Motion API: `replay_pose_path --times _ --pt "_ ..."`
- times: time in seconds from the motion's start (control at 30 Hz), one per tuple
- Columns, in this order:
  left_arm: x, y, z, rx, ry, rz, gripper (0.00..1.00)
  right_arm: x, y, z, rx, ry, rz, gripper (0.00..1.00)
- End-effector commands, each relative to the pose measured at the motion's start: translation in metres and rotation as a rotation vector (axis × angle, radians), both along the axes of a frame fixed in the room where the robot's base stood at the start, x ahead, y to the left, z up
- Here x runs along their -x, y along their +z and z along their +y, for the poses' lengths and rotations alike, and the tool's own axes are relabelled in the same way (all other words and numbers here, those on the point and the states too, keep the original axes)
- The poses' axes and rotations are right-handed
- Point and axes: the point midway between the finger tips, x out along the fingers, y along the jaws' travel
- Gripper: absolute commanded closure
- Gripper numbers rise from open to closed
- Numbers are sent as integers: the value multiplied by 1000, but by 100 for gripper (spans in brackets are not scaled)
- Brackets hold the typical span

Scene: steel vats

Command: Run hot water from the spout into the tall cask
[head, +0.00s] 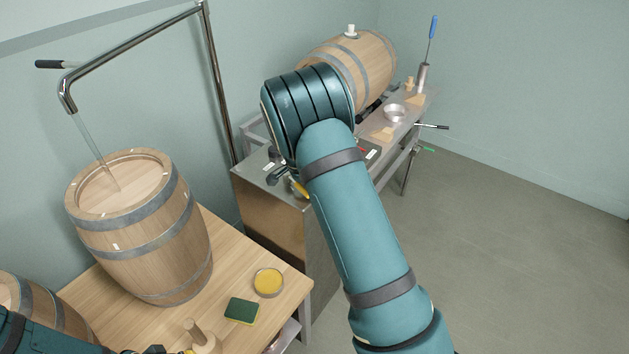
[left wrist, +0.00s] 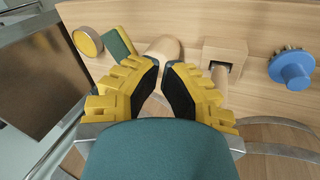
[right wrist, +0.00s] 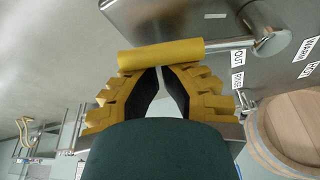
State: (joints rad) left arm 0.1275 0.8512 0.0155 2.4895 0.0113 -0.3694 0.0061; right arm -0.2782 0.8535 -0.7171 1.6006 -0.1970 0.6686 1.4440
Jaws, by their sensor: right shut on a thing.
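The tall cask (head: 140,225) stands upright on the wooden bench. The steel spout (head: 68,92) hangs above it, and a clear thin stream (head: 93,140) runs from its mouth down to the cask's top; I cannot tell whether it enters an opening. My right arm reaches to the steel unit (head: 270,215) beside the bench. In the right wrist view my right gripper (right wrist: 162,72) is shut on a yellow handle (right wrist: 160,53) on a metal stem; a label reading OUT is beside the stem. My left gripper (left wrist: 161,66) is low over the bench, slightly open and empty, near a rounded wooden piece (left wrist: 163,48).
A yellow-filled round dish (head: 268,282) and a green-yellow sponge (head: 241,311) lie on the bench (head: 215,275). Another cask (head: 45,308) is at the lower left. A barrel (head: 372,65) lies on its side at the back. A blue brush (left wrist: 291,69) shows in the left wrist view. The floor at right is clear.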

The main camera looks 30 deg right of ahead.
Motion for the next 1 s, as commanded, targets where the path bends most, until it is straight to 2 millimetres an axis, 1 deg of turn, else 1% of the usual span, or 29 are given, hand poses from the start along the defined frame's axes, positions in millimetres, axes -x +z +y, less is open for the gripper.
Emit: replay_pose_path --times 0.03,0.17,0.57,0.67,0.83,0.87,0.9,1.0 --pt "0 1 0 0 0 0 100 1 1 4 2 -36 1 100" --pt "0 2 0 0 1 -2 100 3 1 7 1 -96 0 100" --pt "-1 1 0 0 1 -2 100 3 0 6 0 -100 -1 100" --pt "0 -1 0 0 0 0 100 4 -2 -2 0 -100 -2 100" --pt "2 -9 0 1 -4 5 100 8 -9 -30 0 -102 -2 100" --pt "2 -9 -1 2 -4 6 100 8 -7 -32 0 -100 -4 100" --pt "2 -5 0 1 -3 5 100 6 8 -25 0 -94 -6 100" --pt "1 -1 0 1 -3 1 100 7 31 -17 0 -94 -5 100"
